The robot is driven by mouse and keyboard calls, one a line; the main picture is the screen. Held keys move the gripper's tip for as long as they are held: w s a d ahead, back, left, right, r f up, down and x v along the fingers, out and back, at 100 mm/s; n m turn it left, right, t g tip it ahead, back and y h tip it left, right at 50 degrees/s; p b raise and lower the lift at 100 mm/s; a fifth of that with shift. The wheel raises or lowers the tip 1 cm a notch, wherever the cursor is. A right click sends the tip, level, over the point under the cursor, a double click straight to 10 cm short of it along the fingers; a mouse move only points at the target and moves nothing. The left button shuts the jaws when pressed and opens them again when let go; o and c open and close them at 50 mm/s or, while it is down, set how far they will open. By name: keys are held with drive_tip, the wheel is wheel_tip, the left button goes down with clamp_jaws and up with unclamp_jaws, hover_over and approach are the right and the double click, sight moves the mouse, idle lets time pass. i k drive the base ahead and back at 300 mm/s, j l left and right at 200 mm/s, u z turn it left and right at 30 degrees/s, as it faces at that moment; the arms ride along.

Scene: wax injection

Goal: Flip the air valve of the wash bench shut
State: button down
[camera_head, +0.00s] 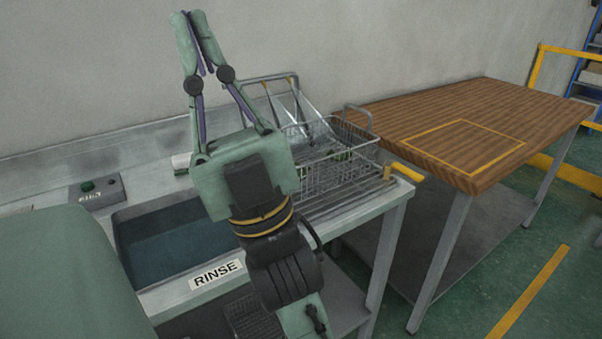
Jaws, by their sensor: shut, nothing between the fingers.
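The wash bench (350,220) is a grey metal bench against the wall, with a sunken rinse basin (165,245) and a front label reading RINSE. A short yellow lever-like piece (407,172) sticks out at the bench's right end; it may be the air valve's handle, but the valve body is not clear. My gripper (189,17) points up and away in front of the wall, shut and empty. It is well to the left of the yellow piece and apart from it. My arm hides the middle of the bench.
A wire basket (352,178) with tall handles stands on the bench's right part, close to the yellow piece. A wooden table (465,115) stands at the right, with green floor between.

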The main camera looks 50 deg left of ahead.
sight(412, 174)
drive_tip(key=i+l, duration=0.35)
drive_tip(key=i+l+u, duration=0.1)
drive_tip(key=u, duration=1.1)
